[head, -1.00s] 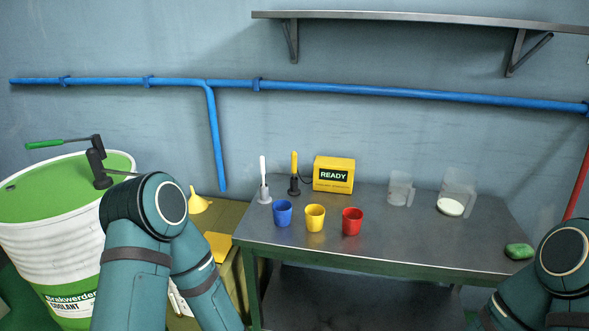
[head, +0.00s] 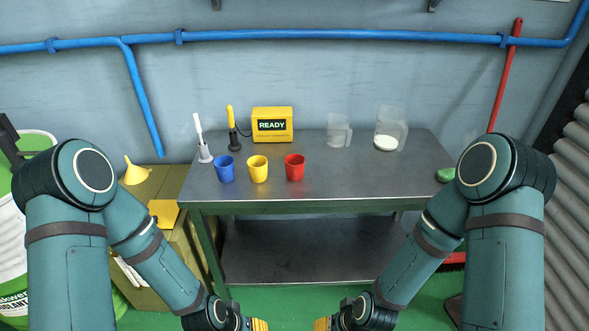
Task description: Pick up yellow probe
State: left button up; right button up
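The yellow probe (head: 230,114) stands upright in a dark holder (head: 234,138) at the back left of the metal cart top (head: 345,180). A cable runs from it toward the yellow box marked READY (head: 272,125). My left gripper (head: 260,325) and my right gripper (head: 321,325) show only in part at the bottom edge, in front of and below the cart top, far from the probe. Yellow finger parts show on both, but the fingertips are cut off or too small to judge their opening.
A white brush-like tool (head: 198,128) in a grey holder stands left of the probe. Blue (head: 224,169), yellow (head: 258,169) and red (head: 295,167) cups stand in front. Two clear jugs (head: 339,131) (head: 390,128) are at back right. The cart top's front middle is clear.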

aim_at(229, 108)
jog(key=z, duration=0.6)
jog(key=j+z, duration=0.9)
jog(key=j, duration=0.25)
jog(key=k+j+z, duration=0.1)
jog(key=j, duration=0.25)
jog(key=k+j+z, duration=0.1)
jog(key=j, duration=0.2)
